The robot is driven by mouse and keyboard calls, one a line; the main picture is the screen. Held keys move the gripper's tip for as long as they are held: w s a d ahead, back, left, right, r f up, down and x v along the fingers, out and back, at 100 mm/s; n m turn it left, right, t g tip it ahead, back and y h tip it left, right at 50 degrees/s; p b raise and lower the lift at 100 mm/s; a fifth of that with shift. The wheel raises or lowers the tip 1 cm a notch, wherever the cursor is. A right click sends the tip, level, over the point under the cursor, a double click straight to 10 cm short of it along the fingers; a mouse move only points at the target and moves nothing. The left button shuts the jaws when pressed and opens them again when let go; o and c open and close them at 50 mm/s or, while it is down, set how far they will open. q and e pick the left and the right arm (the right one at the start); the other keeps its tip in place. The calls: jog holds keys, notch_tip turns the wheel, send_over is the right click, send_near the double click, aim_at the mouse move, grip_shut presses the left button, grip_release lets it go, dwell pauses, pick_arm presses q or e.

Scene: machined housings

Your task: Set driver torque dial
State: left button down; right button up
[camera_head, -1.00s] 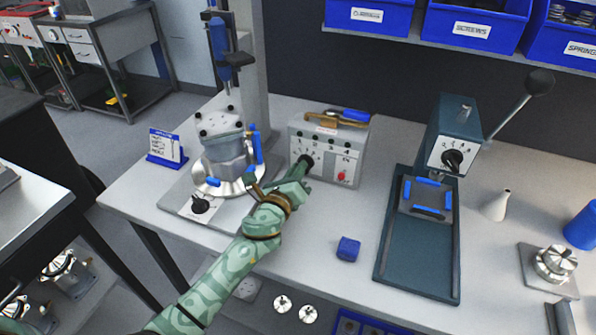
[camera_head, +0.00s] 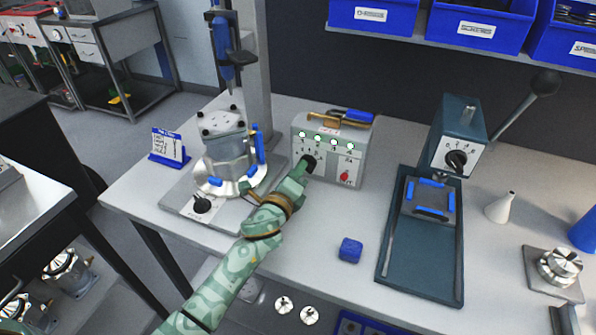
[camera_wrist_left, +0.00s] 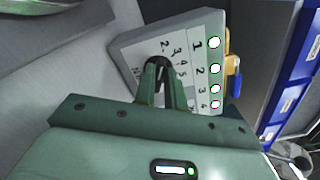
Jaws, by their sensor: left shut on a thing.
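A grey control box (camera_head: 326,170) stands on the bench, with a black dial (camera_head: 309,163) at its front left and a numbered scale around it. My left gripper (camera_head: 301,171) is shut on this dial. In the left wrist view its two fingers (camera_wrist_left: 160,76) pinch the black dial (camera_wrist_left: 158,62), and the fingers and knob hide the pointer, so I cannot tell the exact setting. Several numbered lamps (camera_head: 318,139) on the box are lit whitish green. A red button (camera_head: 344,176) sits at its lower right. My right gripper is not in view.
A blue driver (camera_head: 222,55) hangs above a metal housing (camera_head: 229,160) on a fixture with its own black dial (camera_head: 202,204). A blue block (camera_head: 350,250) lies in front of the box. A lever press (camera_head: 455,150) stands right. A tool (camera_head: 323,120) lies on the box.

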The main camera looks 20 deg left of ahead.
pick_arm(q)
jog(key=shift+f, duration=0.15)
jog(key=c, duration=1.5)
grip_release()
jog(key=shift+o, duration=0.2)
jog(key=s, duration=1.6)
jog(key=shift+s+a+p, duration=0.2)
jog(key=shift+a+p, duration=0.05)
jog(key=shift+p, duration=0.1)
